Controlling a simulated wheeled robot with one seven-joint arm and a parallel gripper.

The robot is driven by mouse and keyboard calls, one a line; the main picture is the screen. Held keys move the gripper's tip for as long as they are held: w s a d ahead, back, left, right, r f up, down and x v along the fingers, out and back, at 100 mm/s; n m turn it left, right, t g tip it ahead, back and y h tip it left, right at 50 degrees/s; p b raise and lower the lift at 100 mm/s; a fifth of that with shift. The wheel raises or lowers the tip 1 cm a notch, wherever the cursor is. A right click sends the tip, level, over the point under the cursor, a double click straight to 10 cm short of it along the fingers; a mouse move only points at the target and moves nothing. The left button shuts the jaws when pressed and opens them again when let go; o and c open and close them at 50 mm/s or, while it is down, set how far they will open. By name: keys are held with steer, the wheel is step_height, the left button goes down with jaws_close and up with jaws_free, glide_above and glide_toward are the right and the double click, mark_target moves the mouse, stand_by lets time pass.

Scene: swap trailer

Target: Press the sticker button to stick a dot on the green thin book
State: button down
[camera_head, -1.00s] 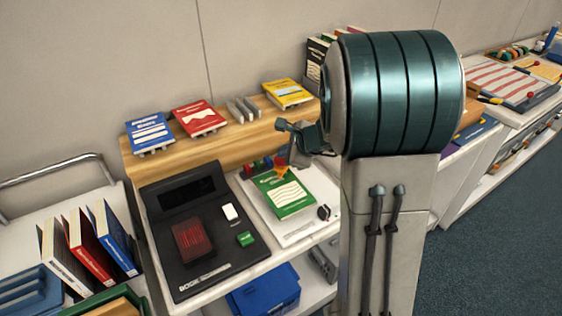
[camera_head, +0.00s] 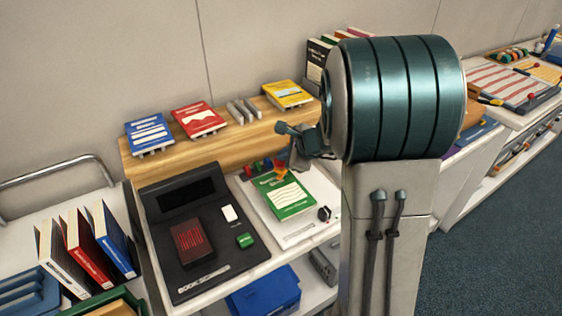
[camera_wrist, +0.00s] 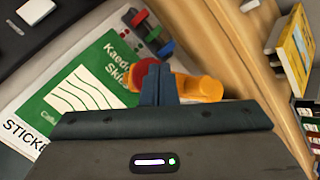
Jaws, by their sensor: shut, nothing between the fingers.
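The green thin book (camera_head: 287,197) lies flat, cover up, on the white sticker board (camera_head: 285,237). An orange arm with a red round part (camera_wrist: 200,88) stands at the book's edge, partly hidden by my fingers. Small red, green and blue-grey button-like pieces (camera_wrist: 165,48) sit in a row beyond the book. My gripper (camera_wrist: 157,72) is shut and empty, in front of the orange arm in this view. In the head view my gripper (camera_head: 298,160) is at the board's back edge. Contact is unclear.
A black book scanner (camera_head: 205,235) stands left of the board. A wooden shelf (camera_head: 235,140) behind holds blue, red and yellow books. A small black knob (camera_head: 324,213) is at the board's right. A blue bin (camera_head: 265,292) sits below.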

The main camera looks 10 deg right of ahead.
steer(key=shift+f+b, duration=0.4)
steer(key=shift+r, duration=0.1)
stand_by(0.6)
steer(key=shift+r+p, duration=0.9)
steer(key=shift+r, duration=0.1)
step_height(320, 180, up, 5)
steer(key=p, duration=0.4)
stand_by(0.4)
